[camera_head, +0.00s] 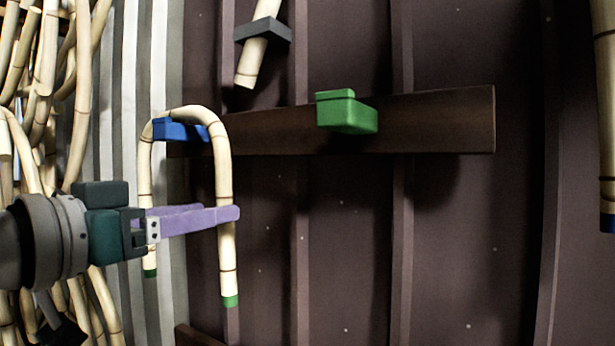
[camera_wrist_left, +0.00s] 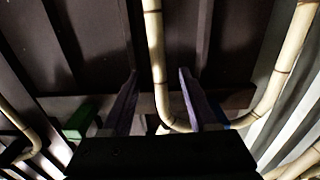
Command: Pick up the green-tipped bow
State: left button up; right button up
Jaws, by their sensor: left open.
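The green-tipped bow (camera_head: 223,165) is a pale bent rattan cane shaped like an upside-down U. It hangs over a blue hook (camera_head: 180,131), with its two green ends pointing down. My left gripper (camera_head: 237,213) has purple fingers and reaches in from the left at the height of the bow's right leg. The near finger covers a short part of that leg. In the left wrist view, one leg of the bow (camera_wrist_left: 155,50) runs between the spread fingers (camera_wrist_left: 158,73), with a gap on both sides. My right gripper is out of view.
A dark wooden board (camera_head: 440,120) on the brown ribbed wall carries a green hook (camera_head: 347,113). A cane piece in a grey holder (camera_head: 263,31) is above. A blue-tipped cane (camera_head: 606,120) hangs at the right edge. Many canes (camera_head: 45,60) crowd the left.

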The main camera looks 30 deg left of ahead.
pick_arm(q)
jog(key=w, duration=0.2)
jog(key=w+p, duration=0.1)
jog(key=shift+w+d+f, duration=0.1)
jog(key=shift+w+d, duration=0.1)
jog(key=shift+w, duration=0.15)
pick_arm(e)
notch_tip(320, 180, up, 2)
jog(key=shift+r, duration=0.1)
pick_arm(q)
jog(key=shift+c, duration=0.3)
grip_shut()
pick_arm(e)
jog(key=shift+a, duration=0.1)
